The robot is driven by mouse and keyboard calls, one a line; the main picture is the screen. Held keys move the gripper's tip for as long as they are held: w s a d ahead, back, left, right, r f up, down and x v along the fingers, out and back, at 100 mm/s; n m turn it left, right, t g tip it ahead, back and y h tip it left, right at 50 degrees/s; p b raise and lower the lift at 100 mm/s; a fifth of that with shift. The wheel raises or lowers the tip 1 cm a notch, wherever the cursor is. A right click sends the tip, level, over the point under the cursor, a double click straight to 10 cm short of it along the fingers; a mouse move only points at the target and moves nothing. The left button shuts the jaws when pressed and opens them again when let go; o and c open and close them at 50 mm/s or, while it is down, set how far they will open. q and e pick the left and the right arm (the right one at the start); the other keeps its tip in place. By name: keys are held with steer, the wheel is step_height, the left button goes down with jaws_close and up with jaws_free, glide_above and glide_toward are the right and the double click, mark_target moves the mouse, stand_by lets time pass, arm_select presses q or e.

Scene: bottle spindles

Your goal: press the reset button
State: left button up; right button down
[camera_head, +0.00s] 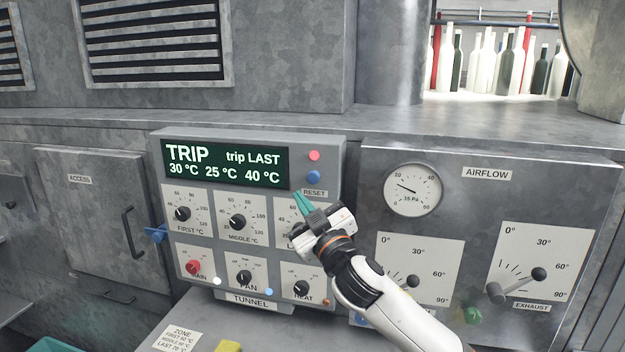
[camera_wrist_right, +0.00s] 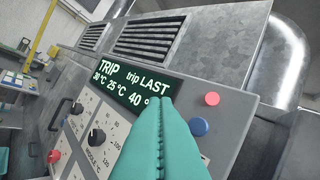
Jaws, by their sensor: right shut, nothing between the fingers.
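The blue reset button (camera_head: 314,177) sits on the right side of the grey control panel (camera_head: 326,228), just above the RESET label (camera_head: 314,193). In the right wrist view the blue button (camera_wrist_right: 199,126) is right of the fingers. My right gripper (camera_head: 299,196) is shut and empty, its teal fingertips in front of the panel, below and left of the button. Whether the tips touch the panel is hard to tell. The green display (camera_head: 226,165) reads TRIP, trip LAST, 30, 25 and 40 °C. My left gripper is not in view.
A red round light or button (camera_head: 314,155) is just above the blue one. Several dials (camera_head: 238,222) fill the panel, and my right gripper partly covers one. An airflow panel with a gauge (camera_head: 413,190) stands to the right. A yellow block (camera_head: 228,346) lies below.

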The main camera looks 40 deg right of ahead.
mark_target(308, 175)
steer(key=w+d, duration=0.2)
steer(key=d, duration=0.1)
steer(key=w+d, duration=0.3)
steer(key=shift+w+d, duration=0.1)
steer(key=shift+d, duration=0.1)
stand_by(2.0)
steer(key=shift+w+d, duration=0.2)
steer(key=shift+w, duration=0.05)
steer(key=shift+w+d, duration=0.35)
steer(key=shift+d, duration=0.1)
stand_by(0.9)
steer(key=shift+a, duration=0.1)
steer(key=shift+s+a, duration=0.6)
stand_by(0.3)
steer(key=shift+s+a, duration=1.65)
steer(key=shift+a, duration=0.3)
